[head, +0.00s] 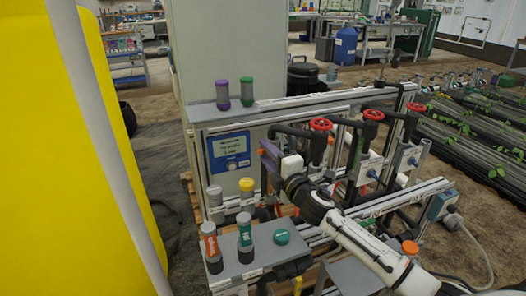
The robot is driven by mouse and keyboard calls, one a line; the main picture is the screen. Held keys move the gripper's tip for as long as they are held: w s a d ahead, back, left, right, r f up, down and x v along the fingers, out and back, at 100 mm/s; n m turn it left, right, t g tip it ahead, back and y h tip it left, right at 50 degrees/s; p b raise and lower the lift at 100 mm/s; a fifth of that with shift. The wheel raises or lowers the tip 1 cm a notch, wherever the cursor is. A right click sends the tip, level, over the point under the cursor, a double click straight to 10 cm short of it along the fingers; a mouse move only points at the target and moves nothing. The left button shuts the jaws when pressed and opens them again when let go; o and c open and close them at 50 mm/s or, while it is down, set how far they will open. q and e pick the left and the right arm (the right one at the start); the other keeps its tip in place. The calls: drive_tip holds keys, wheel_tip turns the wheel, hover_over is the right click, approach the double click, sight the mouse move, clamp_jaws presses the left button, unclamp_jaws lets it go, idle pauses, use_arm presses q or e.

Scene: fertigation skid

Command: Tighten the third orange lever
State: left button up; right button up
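My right arm comes in from the lower right. Its gripper (272,152) is at the left end of the arm, in front of the skid's pipework and just right of the display box. The fingers are small and seen against dark pipes, so I cannot tell whether they are open or shut. A small orange patch shows beside the fingertips, too small to identify. No orange lever can be made out clearly; my arm hides part of the lower pipework. My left gripper is out of view.
Three red handwheels (373,115) top the skid's valves. A display box (231,151) is at left. Capped bottles (209,241) stand on a grey front box, and purple and green ones (246,91) behind. A yellow tank (60,160) fills the left. An orange cap (410,248) lies right of my forearm.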

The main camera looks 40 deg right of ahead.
drive_tip(key=shift+w+d, duration=0.2)
drive_tip(key=shift+w, duration=1.15)
drive_tip(key=shift+c, duration=0.4)
clamp_jaws()
